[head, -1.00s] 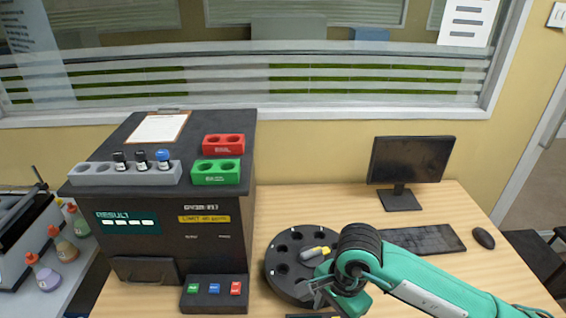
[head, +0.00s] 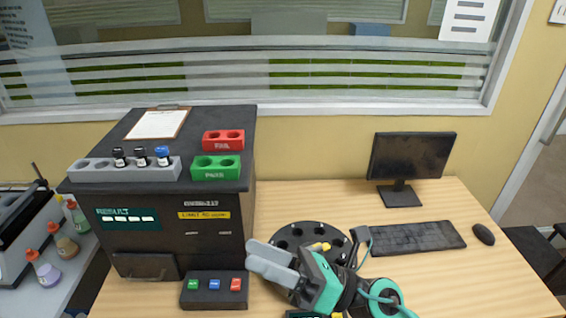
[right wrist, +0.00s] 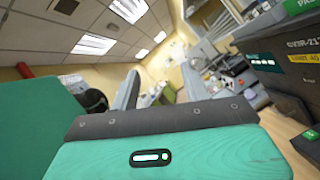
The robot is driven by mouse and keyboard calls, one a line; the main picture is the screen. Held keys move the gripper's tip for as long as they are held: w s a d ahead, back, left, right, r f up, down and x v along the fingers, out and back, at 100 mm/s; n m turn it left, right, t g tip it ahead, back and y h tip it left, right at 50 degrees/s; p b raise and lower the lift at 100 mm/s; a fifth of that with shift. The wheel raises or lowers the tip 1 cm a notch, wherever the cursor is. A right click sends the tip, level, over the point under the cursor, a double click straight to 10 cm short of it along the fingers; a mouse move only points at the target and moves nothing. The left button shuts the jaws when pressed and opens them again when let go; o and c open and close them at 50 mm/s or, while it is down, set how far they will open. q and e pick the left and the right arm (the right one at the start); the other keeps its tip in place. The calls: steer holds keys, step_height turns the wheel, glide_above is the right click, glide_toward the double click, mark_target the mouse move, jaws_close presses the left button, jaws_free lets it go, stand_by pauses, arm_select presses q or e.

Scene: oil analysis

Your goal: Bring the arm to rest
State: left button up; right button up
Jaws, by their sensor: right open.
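My right gripper (head: 270,263) is open and empty, with its grey fingers pointing left in the head view. It hangs in front of the black round carousel (head: 335,231) and hides part of it. In the right wrist view the two fingers of the right gripper (right wrist: 160,92) stand apart with nothing between them. A small yellow-capped vial (head: 320,246) lies or sits at the carousel, partly hidden. My left gripper is not in view.
The black analyzer (head: 225,240) stands left of the gripper, with a button box (head: 214,291) before it. On top are a grey vial rack (head: 95,176), a green rack (head: 215,174) and a red rack (head: 223,149). Monitor (head: 412,160), keyboard (head: 425,237) and mouse (head: 483,234) are at right.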

steer(key=w+d+f+m+t+h, duration=0.1)
steer(key=w+d+m+t+h, duration=0.4)
steer(key=m+t, duration=0.55)
steer(key=w+d+f+m+t+h, duration=0.1)
steer(key=w+d+m+t+h, duration=0.45)
steer(key=m, duration=0.75)
steer(key=s+d+f+m+g+h, duration=0.2)
steer(key=d+f+m+g+h, duration=0.1)
steer(key=d+f+m+h, duration=0.95)
steer(key=s+d+f+m+g, duration=0.3)
steer(key=s+f+m+g, duration=0.5)
steer(key=s+f+g, duration=0.85)
steer(key=s+f+t, duration=0.1)
steer(key=s+f, duration=0.1)
steer(key=f, duration=1.6)
steer(key=s+f+t, duration=0.2)
steer(key=f, duration=1.5)
steer(key=s+d+f+g, duration=0.1)
steer(key=s+d+f, duration=0.2)
steer(key=s+f, duration=1.5)
steer(key=shift+s+n+g, duration=0.3)
steer(key=shift+n+g, duration=0.05)
steer(key=shift+n, duration=0.05)
steer(key=shift+f, duration=0.1)
steer(key=shift+a, duration=0.1)
